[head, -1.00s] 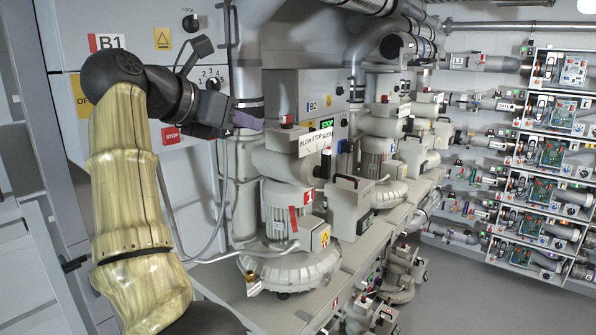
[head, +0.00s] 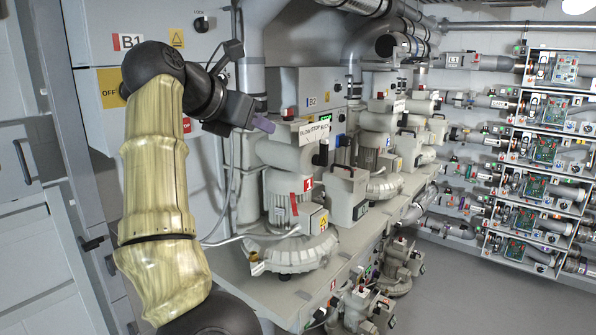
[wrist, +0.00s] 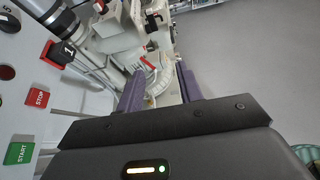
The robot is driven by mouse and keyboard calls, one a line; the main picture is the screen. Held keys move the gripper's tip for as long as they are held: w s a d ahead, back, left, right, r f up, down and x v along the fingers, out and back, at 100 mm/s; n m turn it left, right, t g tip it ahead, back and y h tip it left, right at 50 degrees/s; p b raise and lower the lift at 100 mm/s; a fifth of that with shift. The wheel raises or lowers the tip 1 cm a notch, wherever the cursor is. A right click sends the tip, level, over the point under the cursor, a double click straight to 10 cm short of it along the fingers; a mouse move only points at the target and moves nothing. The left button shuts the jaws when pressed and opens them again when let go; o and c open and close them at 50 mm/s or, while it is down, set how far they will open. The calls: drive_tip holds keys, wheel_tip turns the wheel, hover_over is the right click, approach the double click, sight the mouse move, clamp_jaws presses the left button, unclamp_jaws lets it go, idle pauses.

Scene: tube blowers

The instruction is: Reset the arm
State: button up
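My arm (head: 160,160) stands at the left of the head view, with its upper part bent over toward the right. My gripper (head: 265,124) points right, in front of a grey vertical pipe in the picture. In the wrist view its two purple fingers (wrist: 160,90) stand apart. Nothing is held between them; a blower shows through the gap.
The first blower (head: 285,195) stands on a grey bench right of my arm. More blowers line the bench behind it. Start (wrist: 20,153) and stop (wrist: 37,97) buttons show at the left in the wrist view. Racks with circuit boards (head: 545,150) stand far right. The floor (head: 460,290) there is clear.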

drive_tip(key=w+d+f+m+t+y+b, duration=0.25)
drive_tip(key=w+d+f+y, duration=0.35)
drive_tip(key=d, duration=0.4)
drive_tip(key=w+d+f+m+t+y+b, duration=0.1)
drive_tip(key=w+d+f+m+y+b, duration=0.25)
drive_tip(key=w+d+f, duration=0.4)
drive_tip(key=d+f+m+t+h+b, duration=0.1)
drive_tip(key=d+f+m+h+b, duration=0.3)
drive_tip(key=d+f+m, duration=1.05)
drive_tip(key=s+d+f+m+g+h+b, duration=0.1)
drive_tip(key=s+f+m+g+b, duration=0.15)
drive_tip(key=s+f, duration=0.45)
drive_tip(key=s+f+m+g+b, duration=0.1)
drive_tip(key=s+f+m+g, duration=0.2)
drive_tip(key=f, duration=0.8)
drive_tip(key=s+a+f+m+g+y+b, duration=0.1)
drive_tip(key=s+a+f+g, duration=0.2)
drive_tip(key=s+f, duration=0.5)
drive_tip(key=s+a+f+m+g+y+b, duration=0.1)
drive_tip(key=s+a+f+g, duration=0.3)
drive_tip(key=s, duration=1.2)
wheel_tip(320, 180, down, 4)
drive_tip(key=a, duration=0.2)
drive_tip(key=shift+s+a+f+m+b, duration=0.2)
drive_tip(key=shift+a+m+b, duration=0.1)
drive_tip(key=shift+b, duration=0.1)
